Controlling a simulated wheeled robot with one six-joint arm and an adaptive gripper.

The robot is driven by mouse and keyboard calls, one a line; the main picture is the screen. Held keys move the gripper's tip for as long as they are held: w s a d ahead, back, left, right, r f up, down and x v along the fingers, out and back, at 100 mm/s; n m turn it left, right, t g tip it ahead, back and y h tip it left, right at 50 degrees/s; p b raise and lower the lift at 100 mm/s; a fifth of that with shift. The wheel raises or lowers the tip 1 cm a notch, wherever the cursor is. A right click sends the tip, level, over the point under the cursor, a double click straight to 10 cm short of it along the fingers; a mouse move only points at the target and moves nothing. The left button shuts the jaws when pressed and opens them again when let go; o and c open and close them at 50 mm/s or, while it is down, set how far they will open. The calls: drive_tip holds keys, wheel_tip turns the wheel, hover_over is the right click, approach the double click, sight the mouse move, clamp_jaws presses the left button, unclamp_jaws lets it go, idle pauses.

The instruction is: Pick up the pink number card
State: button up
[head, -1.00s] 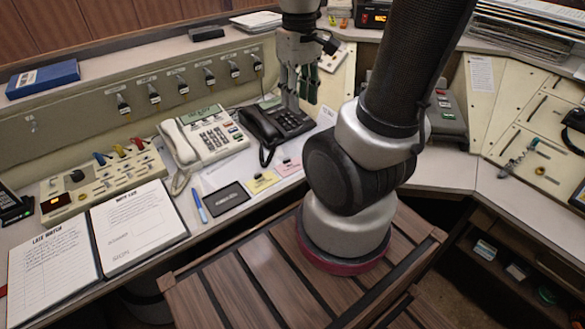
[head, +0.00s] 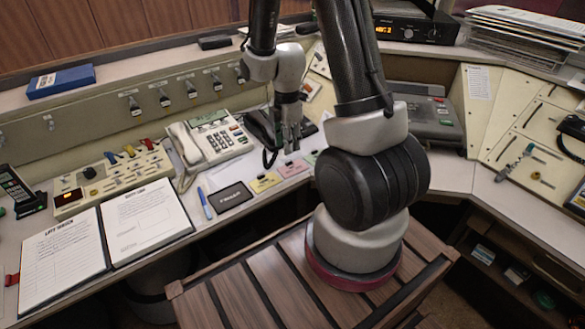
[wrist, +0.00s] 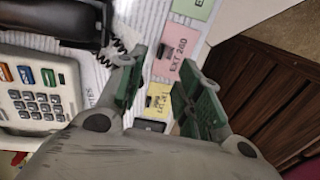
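The pink number card (head: 293,169) lies flat near the desk's front edge, between a yellow card (head: 265,182) and a green card (head: 311,158). In the wrist view the pink card (wrist: 178,60) reads "EXT 260" and has a small dark piece at one side. My gripper (head: 291,150) points down just behind the card, apparently above the desk. In the wrist view my gripper (wrist: 163,66) is open, with green-padded fingers spread. The pink card shows between and beyond the fingertips, and nothing is held.
A black telephone (head: 258,127) stands close behind my gripper, its coiled cord (wrist: 118,54) near one finger. A white telephone (head: 215,139) is to the left.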

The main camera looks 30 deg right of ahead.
sight(293, 167)
drive_tip(key=f, duration=0.6)
drive_tip(key=shift+d+f, duration=0.25)
drive_tip(key=shift+f, duration=0.15)
drive_tip(key=shift+c, duration=0.4)
clamp_jaws()
